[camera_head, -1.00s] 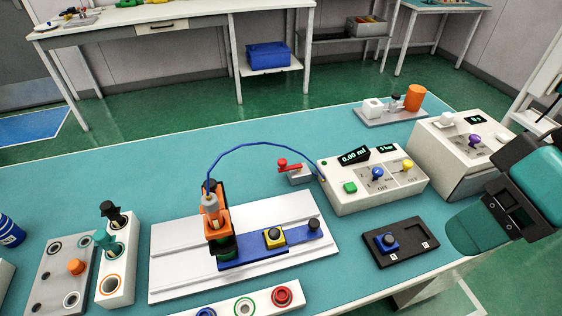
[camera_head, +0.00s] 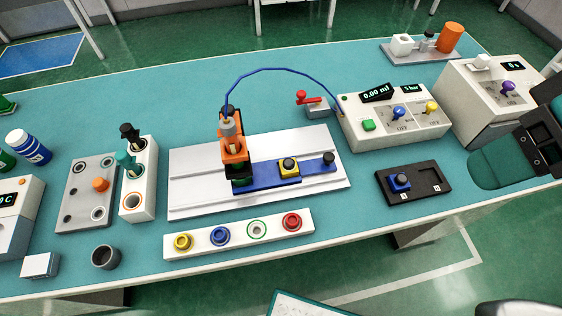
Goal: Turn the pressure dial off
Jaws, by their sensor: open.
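The white control box (camera_head: 392,127) stands at the back right of the teal table. Its left display (camera_head: 377,93) reads 0.00 ml and its right display (camera_head: 411,87) reads 5 bar. A blue dial (camera_head: 398,112) and a yellow dial (camera_head: 431,107) sit on its top panel, with OFF printed below each. The yellow one is under the bar display. A green button (camera_head: 368,125) is to their left. Part of my teal and black arm shows at the right edge, apart from the box.
A second white box with a purple knob (camera_head: 508,87) stands to the right. A blue hose (camera_head: 268,69) arches from the orange holder (camera_head: 236,155) to the control box. A black tray (camera_head: 435,180) lies in front, and a red-handled valve (camera_head: 313,100) stands to the left.

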